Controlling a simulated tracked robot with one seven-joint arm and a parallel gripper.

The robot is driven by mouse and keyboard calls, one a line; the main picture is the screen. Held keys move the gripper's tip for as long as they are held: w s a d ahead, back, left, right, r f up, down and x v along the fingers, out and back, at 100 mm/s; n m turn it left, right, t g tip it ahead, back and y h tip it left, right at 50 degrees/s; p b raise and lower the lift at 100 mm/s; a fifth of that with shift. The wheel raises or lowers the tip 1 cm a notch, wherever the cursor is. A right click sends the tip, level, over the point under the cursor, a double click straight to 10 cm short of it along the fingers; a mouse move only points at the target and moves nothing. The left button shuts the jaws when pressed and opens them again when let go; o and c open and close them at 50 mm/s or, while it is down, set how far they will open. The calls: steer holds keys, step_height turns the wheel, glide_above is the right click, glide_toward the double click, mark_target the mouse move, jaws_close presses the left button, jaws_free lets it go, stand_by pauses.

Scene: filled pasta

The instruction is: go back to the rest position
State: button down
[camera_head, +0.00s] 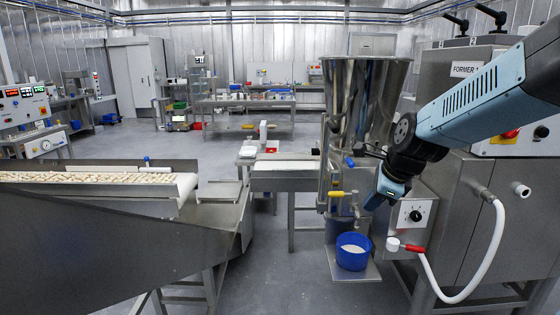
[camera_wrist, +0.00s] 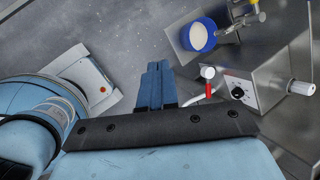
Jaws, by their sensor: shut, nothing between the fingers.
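My gripper (camera_head: 386,196) shows in the head view at the end of my blue arm, which reaches in from the right. It is shut and empty, pointing down in front of the former machine (camera_head: 440,210). In the wrist view my gripper (camera_wrist: 156,68) shows with its blue fingers together, over the floor. A red-handled valve with a white cap (camera_head: 404,246) on a white hose is just below and right of my gripper. It also shows beside the fingers in the wrist view (camera_wrist: 208,76).
A steel hopper (camera_head: 345,105) stands behind my gripper. A blue bucket with white contents (camera_head: 352,251) sits below its tap (camera_head: 350,205). A conveyor with pasta (camera_head: 90,178) runs in from the left. The floor (camera_head: 285,280) between is open.

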steer(key=s+r+n+h, duration=0.1)
steer(key=s+r+n, duration=0.2)
steer(key=s+n, duration=0.5)
steer(key=s+d+r+n+h, duration=0.1)
steer(key=s+r+n, duration=0.3)
steer(key=s+n, duration=0.5)
steer(key=shift+s+d+n+t, duration=0.2)
steer(key=shift+s+n+t, duration=0.1)
steer(key=shift+n, duration=2)
